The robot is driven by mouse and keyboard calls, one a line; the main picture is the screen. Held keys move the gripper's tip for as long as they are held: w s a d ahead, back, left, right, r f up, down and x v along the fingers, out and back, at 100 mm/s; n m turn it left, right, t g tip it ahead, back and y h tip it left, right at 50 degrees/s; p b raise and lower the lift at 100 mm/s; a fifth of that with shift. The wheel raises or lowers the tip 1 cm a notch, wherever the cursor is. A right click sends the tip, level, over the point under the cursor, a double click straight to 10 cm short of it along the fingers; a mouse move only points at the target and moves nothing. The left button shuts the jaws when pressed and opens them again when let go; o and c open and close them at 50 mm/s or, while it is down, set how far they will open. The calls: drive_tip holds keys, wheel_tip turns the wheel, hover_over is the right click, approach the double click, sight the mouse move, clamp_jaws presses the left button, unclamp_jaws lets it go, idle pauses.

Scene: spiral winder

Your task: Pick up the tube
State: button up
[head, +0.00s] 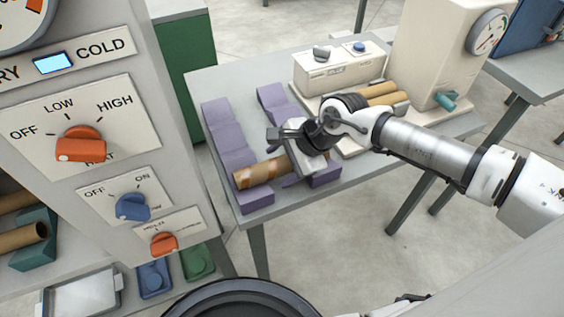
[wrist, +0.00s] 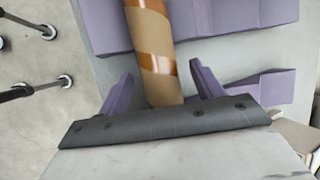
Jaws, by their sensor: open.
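A brown cardboard tube (head: 262,171) with glossy orange-brown bands lies across the purple notched supports on the grey table. My gripper (head: 290,160) is over the tube's right part and hides some of it in the head view. In the wrist view the tube (wrist: 154,50) runs from the top edge down between the two purple fingers of my gripper (wrist: 160,85). The fingers are open, one on each side of the tube, with gaps between. I cannot tell how far above the tube they are.
The purple supports (head: 232,150) have several notches. Behind my arm stand a cream control box (head: 338,72) and a machine with a gauge (head: 440,50), with more tubes (head: 385,93) beside them. A grey control panel (head: 150,90) fills the left.

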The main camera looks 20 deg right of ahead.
drive_tip(key=c, duration=1.1)
drive_tip(key=shift+r, duration=0.1)
